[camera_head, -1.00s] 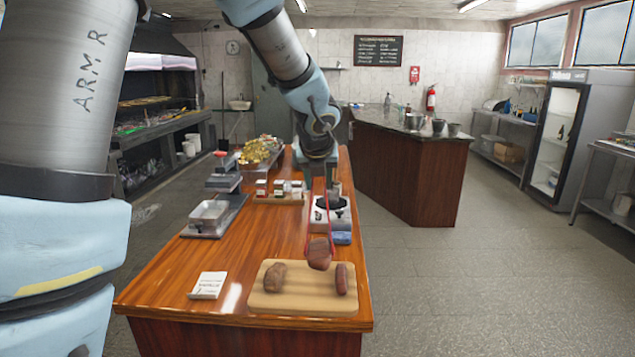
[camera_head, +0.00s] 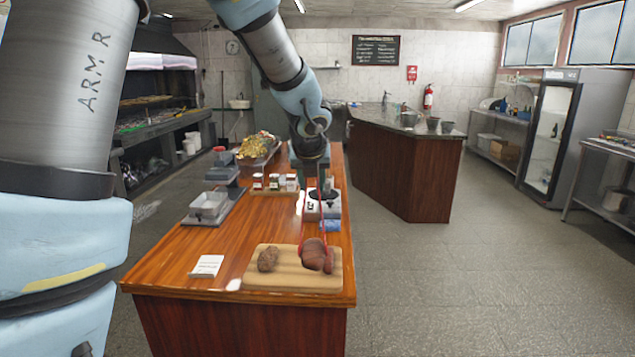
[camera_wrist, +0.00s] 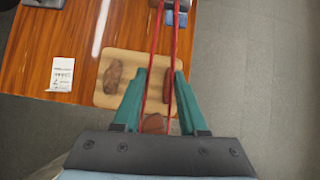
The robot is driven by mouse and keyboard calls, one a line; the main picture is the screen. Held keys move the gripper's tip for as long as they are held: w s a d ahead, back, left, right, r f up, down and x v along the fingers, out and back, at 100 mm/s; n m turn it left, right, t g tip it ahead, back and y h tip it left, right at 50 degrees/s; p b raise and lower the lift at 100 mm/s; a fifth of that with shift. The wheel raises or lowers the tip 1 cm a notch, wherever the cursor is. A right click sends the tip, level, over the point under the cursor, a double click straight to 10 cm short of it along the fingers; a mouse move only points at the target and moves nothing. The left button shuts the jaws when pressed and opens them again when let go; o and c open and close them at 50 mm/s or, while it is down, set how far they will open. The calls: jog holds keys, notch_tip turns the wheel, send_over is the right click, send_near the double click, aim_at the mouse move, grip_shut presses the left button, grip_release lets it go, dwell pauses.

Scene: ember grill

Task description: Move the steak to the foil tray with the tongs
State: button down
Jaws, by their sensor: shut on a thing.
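My gripper (camera_head: 317,190) is shut on red tongs (camera_wrist: 175,48), whose arms also show in the head view (camera_head: 303,225). A brown steak (camera_head: 314,250) hangs at the tongs' lower end, over the right part of the wooden cutting board (camera_head: 262,281). Whether it touches the board cannot be told. It also shows low between my teal fingers in the wrist view (camera_wrist: 154,123). A second slab of meat (camera_wrist: 168,85) lies on the board, partly hidden by the tongs. A third, darker piece (camera_head: 268,259) lies at the board's left. A small metallic tray (camera_head: 209,205), apparently the foil tray, sits farther left.
A white card (camera_head: 207,266) lies left of the board. Small jars (camera_head: 275,182) stand in a row farther back. A blue item (camera_head: 331,225) lies beyond the board. The tabletop between the card and the metallic tray is clear.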

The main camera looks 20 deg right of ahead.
jog(key=w+a+f+n+y, duration=0.1)
jog(key=w+a+f, duration=0.25)
jog(key=a, duration=0.65)
jog(key=w+a+f+n, duration=0.1)
jog(key=w+a+f, duration=0.3)
jog(key=a, duration=0.6)
jog(key=w+a+f+n+y, duration=0.1)
jog(key=w+a+f, duration=0.1)
jog(key=w+a, duration=0.6)
jog(key=s+a+f+n, duration=0.1)
jog(key=a, duration=0.6)
jog(key=s+a+f+n, duration=0.1)
jog(key=s+a+f, duration=0.1)
jog(key=a, duration=0.5)
jog(key=shift+t+y, duration=0.3)
jog(key=shift+y, duration=0.1)
notch_tip(320, 180, down, 5)
jog(key=b, duration=0.5)
jog(key=shift+w+d+f, duration=0.1)
